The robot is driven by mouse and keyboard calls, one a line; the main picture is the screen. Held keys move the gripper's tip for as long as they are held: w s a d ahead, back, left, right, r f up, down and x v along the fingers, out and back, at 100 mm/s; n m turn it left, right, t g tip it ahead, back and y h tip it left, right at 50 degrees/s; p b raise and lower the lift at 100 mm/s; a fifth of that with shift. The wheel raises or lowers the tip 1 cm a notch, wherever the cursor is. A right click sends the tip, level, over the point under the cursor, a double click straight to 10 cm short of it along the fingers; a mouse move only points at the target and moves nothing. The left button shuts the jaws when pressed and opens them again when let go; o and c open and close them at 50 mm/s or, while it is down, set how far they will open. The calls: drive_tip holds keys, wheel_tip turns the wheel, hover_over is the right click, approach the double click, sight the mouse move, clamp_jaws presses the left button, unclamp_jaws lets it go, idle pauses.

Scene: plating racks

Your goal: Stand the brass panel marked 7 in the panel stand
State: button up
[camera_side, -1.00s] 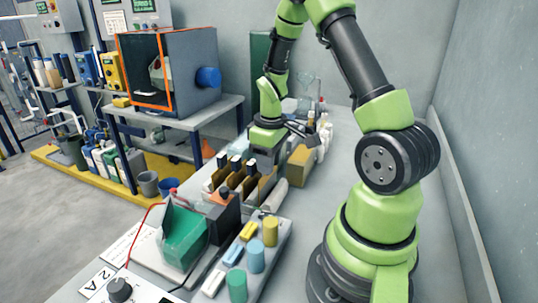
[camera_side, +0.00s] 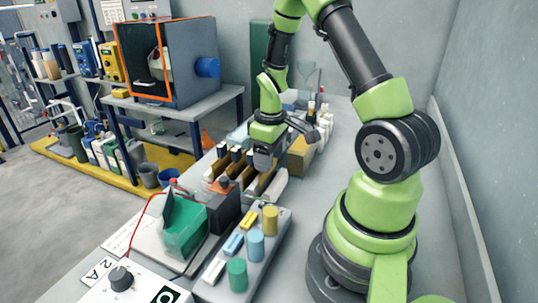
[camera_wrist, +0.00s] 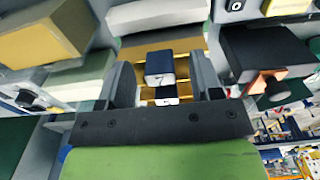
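Several brass panels (camera_side: 232,174) with dark, pale-topped grips stand in a row in a rack, in the middle of the bench in the side view. My gripper (camera_side: 265,160) points down over the right, far end of this row. In the wrist view my gripper (camera_wrist: 163,84) has its two fingers apart, one on each side of a dark blue grip (camera_wrist: 160,68) with a pale top. Gaps show on both sides of the grip. A small white label (camera_wrist: 167,101) near it bears a mark like a 7. I cannot tell which holder is the panel stand.
A tan block (camera_side: 301,157) stands just right of my gripper. In front are a green tank (camera_side: 184,232), a dark block (camera_side: 226,210) with an orange part, and a grey tray (camera_side: 276,238) with coloured cylinders. Bottles stand behind. The bench is crowded.

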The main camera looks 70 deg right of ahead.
drive_tip(key=shift+r, duration=0.1)
drive_tip(key=r, duration=0.9)
drive_tip(key=shift+s+r, duration=0.2)
drive_tip(key=shift+r, duration=0.15)
drive_tip(key=s+a+r+m+t+y, duration=0.1)
drive_tip(key=s+a+r+m+t, duration=0.1)
drive_tip(key=a+r, duration=0.4)
drive_tip(key=s+a+r+m+t+y, duration=0.1)
drive_tip(key=s+a+r+t, duration=0.3)
drive_tip(key=a, duration=0.7)
wheel_tip(320, 180, up, 2)
drive_tip(key=s+m, duration=0.1)
drive_tip(key=s, duration=0.1)
drive_tip(key=shift+s+a+r+t, duration=0.25)
drive_tip(key=shift+s+a+t, duration=0.15)
